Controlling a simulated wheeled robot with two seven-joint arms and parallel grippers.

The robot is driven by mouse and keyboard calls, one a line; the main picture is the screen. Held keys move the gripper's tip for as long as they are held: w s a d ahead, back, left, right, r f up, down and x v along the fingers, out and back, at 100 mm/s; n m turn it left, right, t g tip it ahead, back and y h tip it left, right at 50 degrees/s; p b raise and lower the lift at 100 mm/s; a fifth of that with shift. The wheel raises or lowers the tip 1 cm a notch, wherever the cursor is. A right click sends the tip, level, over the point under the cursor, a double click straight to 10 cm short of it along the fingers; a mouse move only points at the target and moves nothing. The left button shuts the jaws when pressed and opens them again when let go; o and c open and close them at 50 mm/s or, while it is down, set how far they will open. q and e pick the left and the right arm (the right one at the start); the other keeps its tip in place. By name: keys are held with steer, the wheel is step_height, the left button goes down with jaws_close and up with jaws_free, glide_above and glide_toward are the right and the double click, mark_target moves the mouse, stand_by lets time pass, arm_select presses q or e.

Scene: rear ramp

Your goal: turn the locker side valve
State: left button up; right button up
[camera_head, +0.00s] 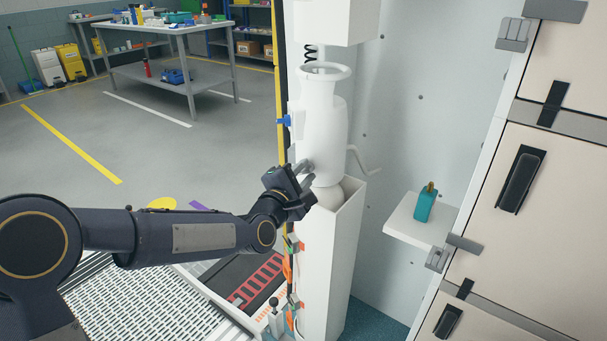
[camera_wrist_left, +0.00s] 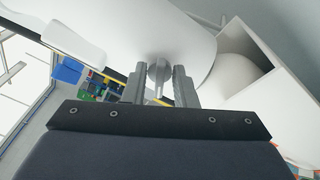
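A white vessel (camera_head: 322,125) with a flared top stands in a narrow white housing (camera_head: 345,245) beside the locker. My left gripper (camera_head: 308,174) is at the vessel's lower left side. In the left wrist view my left gripper (camera_wrist_left: 159,88) has its two grey fingers apart, one on each side of a small grey metal valve part (camera_wrist_left: 158,73) on the white body (camera_wrist_left: 150,30). Gaps show between this part and the fingers. The fingers hide some of it in the head view. My right gripper is not in view.
A small shelf (camera_head: 408,222) holds a teal bottle (camera_head: 426,203). Locker doors (camera_head: 545,200) stand at the right. Floor is open at the left.

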arm_select(q)
steer(key=m+b, duration=0.2)
steer(key=m, duration=0.2)
steer(key=m+b, duration=0.2)
steer(key=m, duration=0.2)
steer(key=m+b, duration=0.3)
steer(key=m, duration=0.1)
steer(key=shift+f, duration=0.35)
steer(key=shift+a+m+b, duration=0.15)
steer(key=shift+m+b, duration=0.45)
steer(key=shift+m, duration=5.1)
